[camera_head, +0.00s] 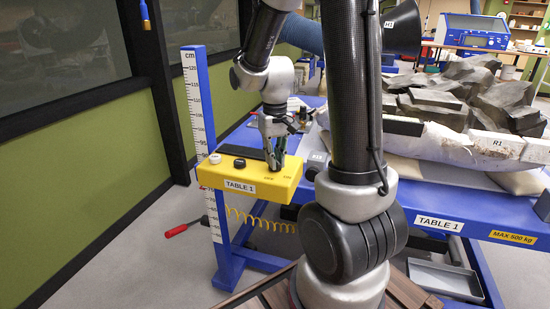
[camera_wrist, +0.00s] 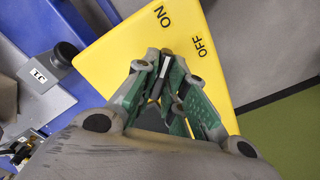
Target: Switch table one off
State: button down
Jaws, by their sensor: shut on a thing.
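The yellow control box (camera_head: 208,178), labelled TABLE 1, is mounted by the blue post at the table's left end. Its top carries OFF and ON marks at the right, and in the wrist view the yellow face (camera_wrist: 120,65) shows ON at the top and OFF to its right. My gripper (camera_head: 275,166) points down onto the box beside these marks. In the wrist view its green-padded fingers (camera_wrist: 170,88) are closed around a black knob with a pale line (camera_wrist: 165,66). The line points roughly toward the ON side; the fingers hide most of the knob.
A white button (camera_head: 215,158) and a black knob (camera_head: 239,163) sit further left on the box. The scale post (camera_head: 201,110) rises behind it. The blue table (camera_head: 480,215) carries grey rock in a white jacket (camera_head: 430,148). A red-handled tool (camera_head: 180,229) lies on the floor.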

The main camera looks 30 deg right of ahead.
jog(key=m, duration=0.4)
jog(key=shift+m, duration=2.3)
jog(key=c, duration=1.5)
grip_release()
notch_tip(320, 180, up, 12)
jog(key=shift+r, duration=0.1)
